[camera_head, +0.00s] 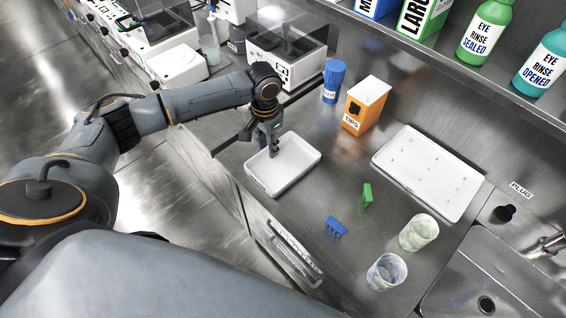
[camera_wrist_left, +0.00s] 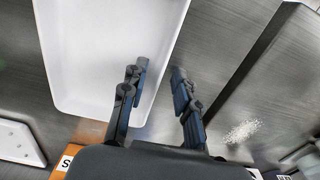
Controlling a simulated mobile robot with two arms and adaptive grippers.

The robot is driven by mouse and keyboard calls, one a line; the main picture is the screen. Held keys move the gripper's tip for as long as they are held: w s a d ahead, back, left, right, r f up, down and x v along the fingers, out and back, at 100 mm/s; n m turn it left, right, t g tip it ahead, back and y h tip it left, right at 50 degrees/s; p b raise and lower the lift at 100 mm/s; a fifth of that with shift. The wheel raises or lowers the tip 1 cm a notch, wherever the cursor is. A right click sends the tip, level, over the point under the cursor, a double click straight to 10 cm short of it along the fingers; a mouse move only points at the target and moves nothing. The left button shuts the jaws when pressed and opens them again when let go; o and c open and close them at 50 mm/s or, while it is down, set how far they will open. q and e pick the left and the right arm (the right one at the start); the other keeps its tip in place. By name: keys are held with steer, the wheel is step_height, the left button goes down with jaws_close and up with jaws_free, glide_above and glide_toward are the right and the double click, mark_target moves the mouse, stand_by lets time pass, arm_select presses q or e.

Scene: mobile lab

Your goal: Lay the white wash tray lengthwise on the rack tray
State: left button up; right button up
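The white wash tray (camera_head: 262,181) is a shallow rectangular tray lying upright on the steel bench near its front edge. It also shows in the left wrist view (camera_wrist_left: 90,60). My left gripper (camera_head: 271,148) is at the tray's far-left rim, pointing down. In the wrist view the gripper (camera_wrist_left: 161,78) is open, with one finger over the tray's inside and the other beyond its rim; I cannot tell whether either touches. The rack tray (camera_head: 428,168), a flat white plate with small dots, lies further right, bare. My right gripper is not visible.
An orange tips box (camera_head: 366,104) and a blue-capped container (camera_head: 333,82) stand behind. A green piece (camera_head: 367,198), a blue piece (camera_head: 335,229) and two cups (camera_head: 418,233) (camera_head: 386,272) stand in front of the rack tray. A sink (camera_head: 500,275) is at right; a bottle shelf overhangs the back.

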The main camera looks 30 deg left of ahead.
arm_select(q)
jaws_close()
steer(key=shift+r, duration=0.1)
